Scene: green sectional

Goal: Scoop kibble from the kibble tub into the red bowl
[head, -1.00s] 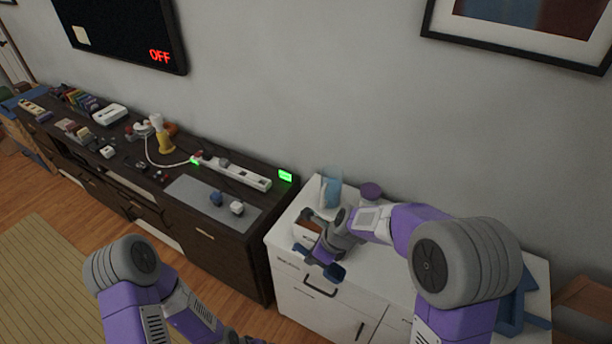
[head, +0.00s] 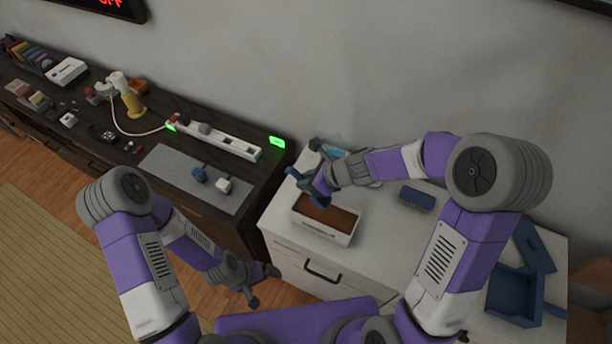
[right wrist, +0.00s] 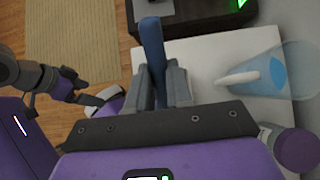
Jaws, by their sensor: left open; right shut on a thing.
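The kibble tub (head: 325,236) is a white box with brown kibble inside, on the white cabinet top in the head view. My right gripper (head: 305,180) is shut on a blue scoop (head: 321,201), at the tub's back left. The scoop's lower end overlaps the tub's back edge in this view; I cannot tell whether it touches the kibble. The blue scoop also shows between the fingers in the right wrist view (right wrist: 152,45). My left gripper (head: 264,286) is open and empty, in front of the cabinet. I see no red bowl in either view now.
A clear jug with blue contents (right wrist: 262,76) and a purple-lidded jar (right wrist: 296,150) stand on the cabinet. A dark blue block (head: 416,199) and an open blue box (head: 512,296) lie to the right. A dark sideboard (head: 237,213) with a power strip (head: 215,139) is at left.

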